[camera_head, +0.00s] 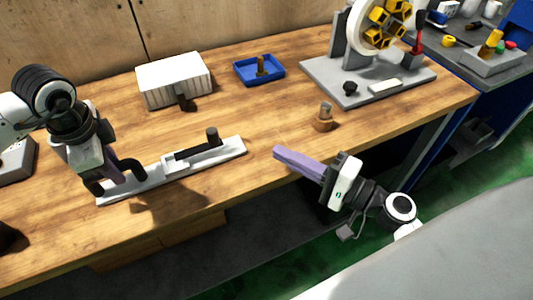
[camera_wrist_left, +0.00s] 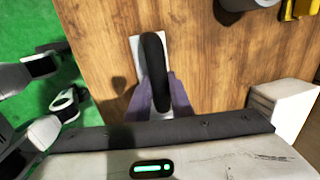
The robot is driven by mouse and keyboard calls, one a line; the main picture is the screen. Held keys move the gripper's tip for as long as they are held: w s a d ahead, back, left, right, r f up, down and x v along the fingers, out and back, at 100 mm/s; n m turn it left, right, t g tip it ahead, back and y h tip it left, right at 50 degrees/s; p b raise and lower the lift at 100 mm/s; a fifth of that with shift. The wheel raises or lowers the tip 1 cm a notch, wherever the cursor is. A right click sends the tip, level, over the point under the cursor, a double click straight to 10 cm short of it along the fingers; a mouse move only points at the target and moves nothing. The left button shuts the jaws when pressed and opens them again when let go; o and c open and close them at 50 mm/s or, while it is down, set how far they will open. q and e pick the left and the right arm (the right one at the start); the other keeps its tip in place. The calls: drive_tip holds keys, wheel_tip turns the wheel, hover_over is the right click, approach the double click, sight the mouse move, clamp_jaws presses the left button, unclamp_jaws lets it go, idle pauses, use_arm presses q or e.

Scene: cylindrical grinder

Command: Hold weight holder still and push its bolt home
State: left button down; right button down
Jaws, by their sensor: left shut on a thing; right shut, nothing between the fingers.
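The weight holder appears to be the long pale bar (camera_head: 225,152) lying flat near the table's front edge. A dark bolt (camera_head: 195,150) with an upright black knob (camera_head: 212,136) lies along its right part. My left gripper (camera_head: 108,178) is shut on the black handle (camera_head: 132,166) at the bar's left end. In the left wrist view, the purple fingers (camera_wrist_left: 160,100) flank this black handle (camera_wrist_left: 154,65), with the pale bar (camera_wrist_left: 135,45) beneath. My right gripper (camera_head: 278,152) is shut and empty, right of the bar near the table's front edge, apart from the knob.
A white ribbed box (camera_head: 175,82) stands behind the bar. A blue tray (camera_head: 259,69) holding a brass-coloured piece sits behind centre. A small copper-coloured part (camera_head: 323,120) stands to the right. The grinder fixture's grey base (camera_head: 350,88) is at back right.

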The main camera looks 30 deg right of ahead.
use_arm(q)
drive_tip(key=c, duration=1.5)
unclamp_jaws()
drive_tip(key=shift+a, duration=0.1)
drive_tip(key=shift+r, duration=0.1)
drive_tip(key=r, duration=0.4)
drive_tip(key=s+r, duration=0.1)
drive_tip(key=r, duration=0.2)
drive_tip(key=s+r, duration=0.1)
drive_tip(key=r, duration=0.3)
drive_tip(key=shift+s+r, duration=0.15)
drive_tip(key=shift+r, duration=0.2)
